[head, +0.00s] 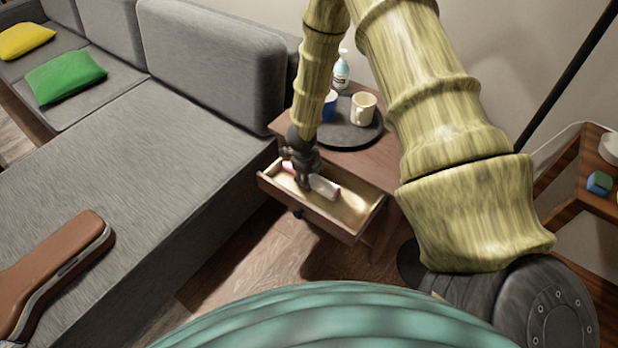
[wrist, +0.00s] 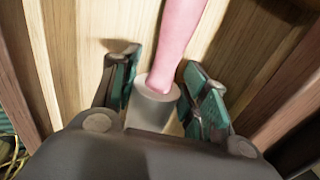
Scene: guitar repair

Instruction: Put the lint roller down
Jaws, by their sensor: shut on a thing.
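The lint roller (head: 325,187) has a white roll and a pink handle. In the head view it is inside the open drawer (head: 353,229), low over or on its wooden floor; I cannot tell if it touches. My gripper (head: 303,185) reaches down into the drawer from above and is shut on the lint roller. In the wrist view the roll (wrist: 155,98) is between the fingers of my gripper (wrist: 162,92), and the pink handle (wrist: 180,38) points away from my palm. The underside of the roller is hidden.
The drawer sticks out of a wooden side table (head: 350,160). On top, a dark round tray (head: 352,137) holds a cream mug (head: 363,108), a blue cup (head: 329,105) and a pump bottle (head: 341,72). A grey sofa (head: 150,180) stands left. Wooden shelves (head: 585,190) are at right.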

